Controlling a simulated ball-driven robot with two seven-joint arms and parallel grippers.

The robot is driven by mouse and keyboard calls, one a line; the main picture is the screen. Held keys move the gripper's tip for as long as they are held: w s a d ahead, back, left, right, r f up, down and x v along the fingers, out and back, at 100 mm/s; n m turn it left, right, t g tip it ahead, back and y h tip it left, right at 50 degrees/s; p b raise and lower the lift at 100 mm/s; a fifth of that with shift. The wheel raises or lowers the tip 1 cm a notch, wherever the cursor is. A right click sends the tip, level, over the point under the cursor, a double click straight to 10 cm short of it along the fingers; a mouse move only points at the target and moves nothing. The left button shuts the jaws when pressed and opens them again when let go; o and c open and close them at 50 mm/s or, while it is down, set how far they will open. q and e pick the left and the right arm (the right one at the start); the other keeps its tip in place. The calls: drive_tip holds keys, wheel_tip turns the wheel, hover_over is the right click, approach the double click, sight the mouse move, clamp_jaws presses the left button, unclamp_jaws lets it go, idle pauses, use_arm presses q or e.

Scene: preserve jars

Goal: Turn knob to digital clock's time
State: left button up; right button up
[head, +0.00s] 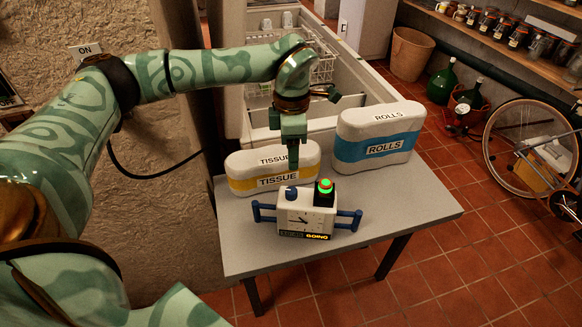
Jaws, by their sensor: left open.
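A white timer box (296,219) with a blue handle on each side stands on the grey table (400,213). Its front carries a clock dial with dark hands (305,221). A strip below the dial has a dark part and a yellow word, GOING (318,236). A blue knob (291,193) sits on top at the left, and a green-lit button (325,186) on a dark base at the right. My left gripper (293,171) points down, open, just above the blue knob; I cannot tell if it touches. No separate digital clock is recognisable. My right gripper is out of view.
A yellow-banded TISSUE pack (243,182) stands close behind the timer box, partly behind my gripper. A blue-banded ROLLS pack (375,150) stands at the back right. The table's right and front are bare. An ON sign (85,49) hangs on the wall.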

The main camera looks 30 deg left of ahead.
use_arm(q)
drive_tip(key=shift+r, duration=2)
